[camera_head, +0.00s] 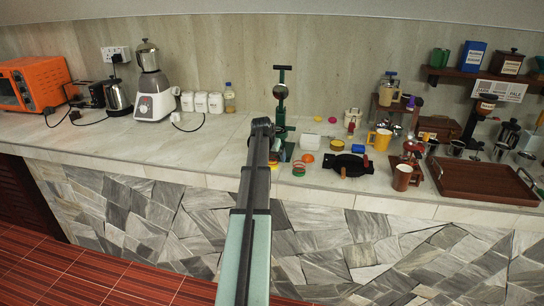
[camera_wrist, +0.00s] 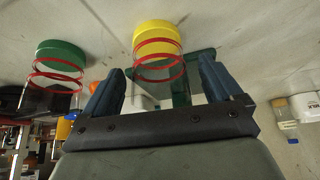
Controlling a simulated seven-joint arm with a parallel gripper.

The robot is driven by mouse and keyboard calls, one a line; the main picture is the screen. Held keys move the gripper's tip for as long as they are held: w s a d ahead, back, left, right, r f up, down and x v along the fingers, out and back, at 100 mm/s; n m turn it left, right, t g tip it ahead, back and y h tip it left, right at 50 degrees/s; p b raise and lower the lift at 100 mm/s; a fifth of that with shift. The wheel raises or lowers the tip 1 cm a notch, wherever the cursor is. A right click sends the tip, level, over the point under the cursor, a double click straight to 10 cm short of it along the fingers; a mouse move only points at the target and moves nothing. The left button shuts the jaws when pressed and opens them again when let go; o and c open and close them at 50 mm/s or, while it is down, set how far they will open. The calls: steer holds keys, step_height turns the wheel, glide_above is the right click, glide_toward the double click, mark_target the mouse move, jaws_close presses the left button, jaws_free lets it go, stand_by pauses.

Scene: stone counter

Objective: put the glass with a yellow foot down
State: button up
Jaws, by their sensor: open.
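The glass with a yellow foot (camera_wrist: 158,34) is in the upper middle of the wrist view. Its foot is a thick yellow disc, and red rings circle its clear body. My gripper (camera_wrist: 160,66) is open, with one dark finger on each side of the glass in the picture. Gaps show between the fingers and the glass, and I cannot tell how deep it sits between them. In the head view my gripper (camera_head: 262,123) is far along the arm, near the green press stand; its fingers are not clear there. I cannot pick out the yellow-footed glass surely in the head view.
A similar glass with a green foot (camera_wrist: 62,52) stands left of it in the wrist view. The green press stand (camera_head: 281,92) is close to my gripper. A black tool (camera_head: 346,165) and a wooden tray (camera_head: 483,181) lie further right. The counter (camera_head: 225,160) left of my arm is mostly clear.

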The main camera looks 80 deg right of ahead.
steer(key=v, duration=1.2)
steer(key=shift+r, duration=0.2)
